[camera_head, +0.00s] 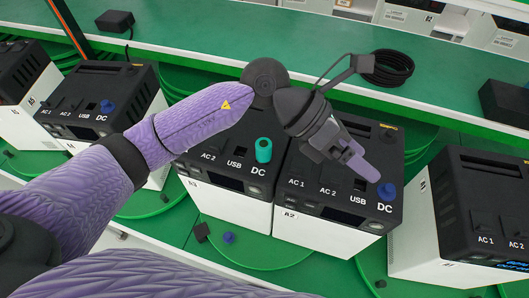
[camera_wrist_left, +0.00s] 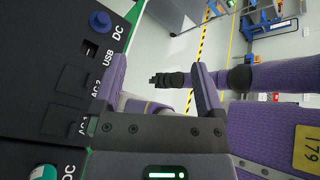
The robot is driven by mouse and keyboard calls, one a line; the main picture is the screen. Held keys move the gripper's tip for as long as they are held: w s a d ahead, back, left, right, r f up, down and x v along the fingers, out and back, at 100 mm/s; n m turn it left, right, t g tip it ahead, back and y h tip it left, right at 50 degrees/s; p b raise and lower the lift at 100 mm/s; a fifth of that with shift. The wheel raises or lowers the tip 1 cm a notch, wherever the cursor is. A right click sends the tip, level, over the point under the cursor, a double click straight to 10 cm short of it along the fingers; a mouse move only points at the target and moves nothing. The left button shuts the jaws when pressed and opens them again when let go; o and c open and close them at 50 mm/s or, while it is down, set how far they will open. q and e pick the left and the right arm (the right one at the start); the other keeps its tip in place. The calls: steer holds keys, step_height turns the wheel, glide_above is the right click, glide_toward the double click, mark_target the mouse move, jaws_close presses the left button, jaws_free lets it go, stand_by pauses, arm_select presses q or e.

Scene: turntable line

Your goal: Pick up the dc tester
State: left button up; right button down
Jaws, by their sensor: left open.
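A teal cylinder (camera_head: 263,150) stands upright at the DC port of the middle-left power station; I take it for the dc tester. A teal-and-white piece of it shows at the lower left of the left wrist view (camera_wrist_left: 42,172). My left gripper (camera_head: 372,165) is open and empty above the A2 station (camera_head: 310,205), right of the cylinder. A blue plug (camera_head: 387,191) sits at that station's DC port, close to the fingers; it also shows in the left wrist view (camera_wrist_left: 100,22). My right arm, with a dark end (camera_wrist_left: 165,79), shows only in the left wrist view; its jaws are unclear.
More black-and-white stations stand at left (camera_head: 100,90) and right (camera_head: 470,200). Another blue plug (camera_head: 107,106) is on the left one. A loose blue piece (camera_head: 228,237) lies on the green surface in front. A coiled black cable (camera_head: 388,68) lies behind on the green shelf.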

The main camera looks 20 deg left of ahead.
arm_select(q)
steer(key=w+a+f+m+y, duration=0.1)
steer(key=w+a+f+y, duration=0.25)
steer(key=a+y, duration=0.3)
steer(key=t+y, duration=0.2)
steer(key=y, duration=0.4)
glide_above(264, 143)
steer(key=a, duration=0.1)
steer(key=shift+w+f+h, duration=0.15)
steer(key=shift+f+h, duration=0.1)
steer(key=shift+f, duration=0.2)
steer(key=f+p, duration=0.1)
steer(key=f, duration=0.2)
steer(key=f+p, duration=0.1)
steer(key=f, duration=0.1)
steer(key=d+f+p, duration=0.1)
steer(key=f, duration=0.2)
steer(key=shift+s+f, duration=0.25)
steer(key=shift+f, duration=0.1)
steer(key=shift+a+f, duration=0.1)
steer(key=shift+f, duration=0.1)
jaws_close()
